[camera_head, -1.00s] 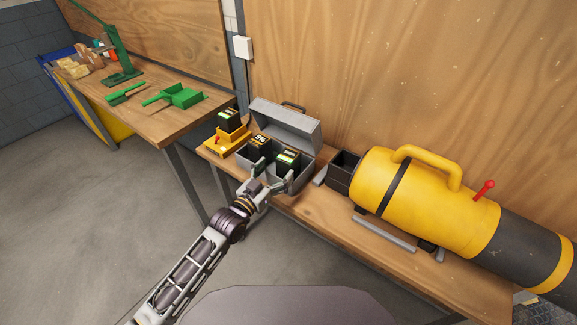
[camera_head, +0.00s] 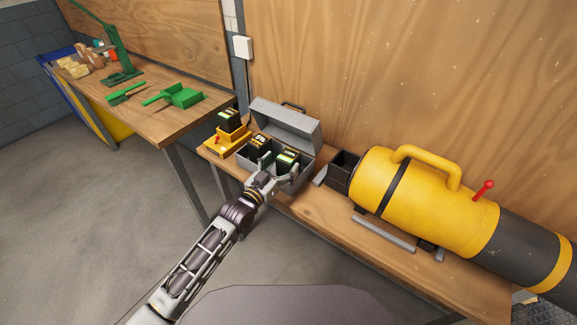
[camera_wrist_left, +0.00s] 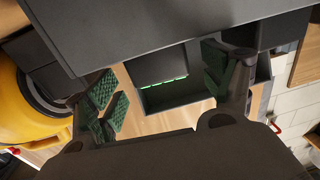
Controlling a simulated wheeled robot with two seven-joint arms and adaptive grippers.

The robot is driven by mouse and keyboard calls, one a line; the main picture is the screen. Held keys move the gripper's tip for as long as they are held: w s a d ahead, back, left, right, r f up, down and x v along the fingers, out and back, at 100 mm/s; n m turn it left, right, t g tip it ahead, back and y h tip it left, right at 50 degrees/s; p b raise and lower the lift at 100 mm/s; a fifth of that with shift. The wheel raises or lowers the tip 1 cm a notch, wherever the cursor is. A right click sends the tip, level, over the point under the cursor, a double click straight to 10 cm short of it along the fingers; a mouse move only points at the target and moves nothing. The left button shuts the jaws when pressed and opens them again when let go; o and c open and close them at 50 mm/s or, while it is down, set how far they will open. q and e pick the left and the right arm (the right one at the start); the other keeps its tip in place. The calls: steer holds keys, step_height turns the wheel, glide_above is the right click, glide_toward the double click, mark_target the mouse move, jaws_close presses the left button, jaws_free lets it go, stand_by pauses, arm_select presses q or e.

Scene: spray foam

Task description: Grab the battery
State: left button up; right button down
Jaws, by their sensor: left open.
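An open grey case (camera_head: 285,121) on the bench holds two dark batteries with lit labels: a left battery (camera_head: 261,142) and a right battery (camera_head: 287,157). A third battery (camera_head: 229,119) sits upright on a yellow charger (camera_head: 229,137) left of the case. My left gripper (camera_head: 280,167) is open at the case's front, its fingers to either side of the right battery. In the left wrist view the open green-padded fingers (camera_wrist_left: 162,86) flank a dark battery with a green lit strip (camera_wrist_left: 160,66); no contact shows. My right gripper is out of view.
A large yellow and black cylinder machine (camera_head: 430,205) lies to the right, with a small black open box (camera_head: 343,167) between it and the case. The case's raised lid stands behind the batteries. Another table (camera_head: 160,125) at left holds green tools.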

mark_target(288, 156)
arm_select(q)
steer(key=shift+x, duration=2.2)
steer(key=shift+f, duration=0.1)
steer(key=shift+c, duration=0.2)
steer(key=c, duration=1.3)
